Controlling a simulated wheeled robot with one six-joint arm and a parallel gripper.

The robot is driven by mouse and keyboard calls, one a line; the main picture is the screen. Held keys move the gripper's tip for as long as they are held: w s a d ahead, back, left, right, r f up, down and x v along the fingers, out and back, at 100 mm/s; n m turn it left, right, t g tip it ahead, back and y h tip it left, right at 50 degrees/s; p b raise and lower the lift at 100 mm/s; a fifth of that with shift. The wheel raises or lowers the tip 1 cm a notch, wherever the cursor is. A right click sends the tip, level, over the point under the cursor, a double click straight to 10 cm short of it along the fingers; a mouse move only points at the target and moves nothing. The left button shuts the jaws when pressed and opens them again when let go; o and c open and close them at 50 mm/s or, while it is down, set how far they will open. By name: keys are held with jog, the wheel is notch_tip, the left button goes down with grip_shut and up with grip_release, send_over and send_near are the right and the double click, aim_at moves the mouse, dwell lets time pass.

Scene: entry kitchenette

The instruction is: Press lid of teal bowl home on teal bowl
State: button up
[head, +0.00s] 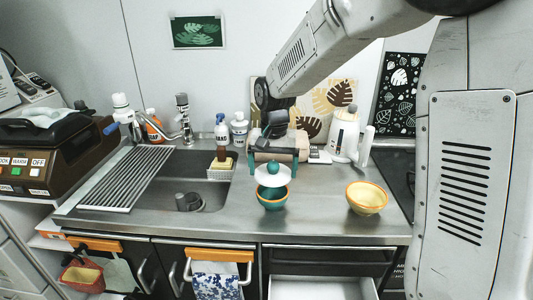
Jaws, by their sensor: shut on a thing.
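The teal bowl (271,202) stands on the steel counter right of the sink, with an orange rim. Its white lid (273,179) is above the bowl, with a teal knob on top. My gripper (270,166) is above the bowl, shut on the lid at its knob. The lid looks roughly level and over the bowl's mouth. A strip of the bowl's rim and inside shows below the lid's near edge, so the lid appears slightly raised. The far side of the rim is hidden by the lid.
A yellow bowl (367,198) with an orange rim stands to the right on the counter (320,222). The sink (190,185) is to the left. A white kettle (343,138) and soap bottles (221,130) stand behind. An open drawer (322,288) juts out below the counter.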

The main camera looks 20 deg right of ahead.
aim_at(273, 179)
jog(key=shift+w, duration=0.45)
jog(key=shift+d, duration=0.1)
jog(key=shift+s+f, duration=0.15)
jog(key=shift+f, duration=2.25)
